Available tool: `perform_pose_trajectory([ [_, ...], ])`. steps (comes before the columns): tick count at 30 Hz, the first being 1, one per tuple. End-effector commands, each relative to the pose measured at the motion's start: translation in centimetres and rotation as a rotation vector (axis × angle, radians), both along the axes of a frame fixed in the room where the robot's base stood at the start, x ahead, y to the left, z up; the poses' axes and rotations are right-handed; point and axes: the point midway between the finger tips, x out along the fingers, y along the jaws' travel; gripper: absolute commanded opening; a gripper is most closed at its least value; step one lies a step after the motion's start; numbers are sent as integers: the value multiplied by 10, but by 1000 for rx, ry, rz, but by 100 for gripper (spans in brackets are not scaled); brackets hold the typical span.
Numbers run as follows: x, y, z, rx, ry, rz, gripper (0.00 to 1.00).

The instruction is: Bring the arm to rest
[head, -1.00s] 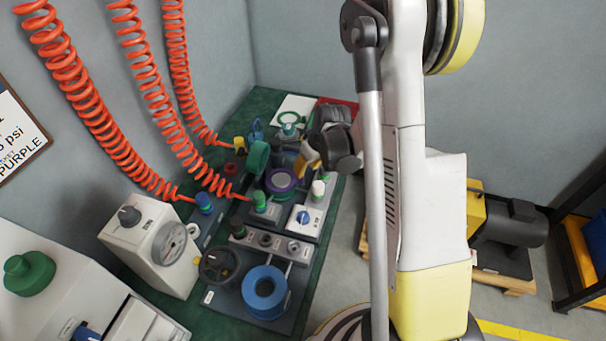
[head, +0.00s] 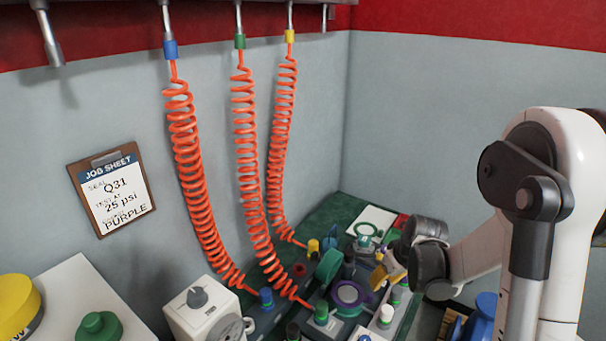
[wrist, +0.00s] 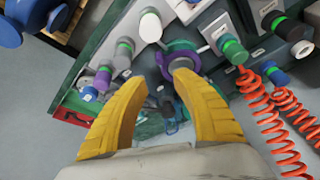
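My arm comes in from the right of the head view, its white links reaching over the right side of the green bench. My gripper (head: 384,274) is small there, with its yellow fingers above the test fixtures. In the wrist view my gripper (wrist: 158,76) has its two yellow fingers spread wide with nothing held between them. Beyond the fingertips is a fixture with a purple ring (wrist: 164,68); the purple ring also shows in the head view (head: 348,292). I cannot tell the exact gap between fingertips and fixtures.
Orange coiled hoses (head: 188,165) hang to the bench left of my arm; coils (wrist: 262,98) also show right in the wrist view. A white gauge box (head: 205,312) stands at the front. A job sheet (head: 110,192) is on the wall. Open air lies above the bench.

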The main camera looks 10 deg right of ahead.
Motion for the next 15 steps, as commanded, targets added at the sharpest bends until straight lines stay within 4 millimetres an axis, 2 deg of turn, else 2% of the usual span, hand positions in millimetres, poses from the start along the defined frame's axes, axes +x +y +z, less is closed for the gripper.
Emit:
perform_pose_trajectory([
  [4,-6,12,25,-6,-12,-13,33],
  [7,-17,29,56,-13,-32,-34,33],
  [12,-47,60,109,-22,-77,-75,33],
  [15,-68,77,133,-22,-108,-99,33],
])
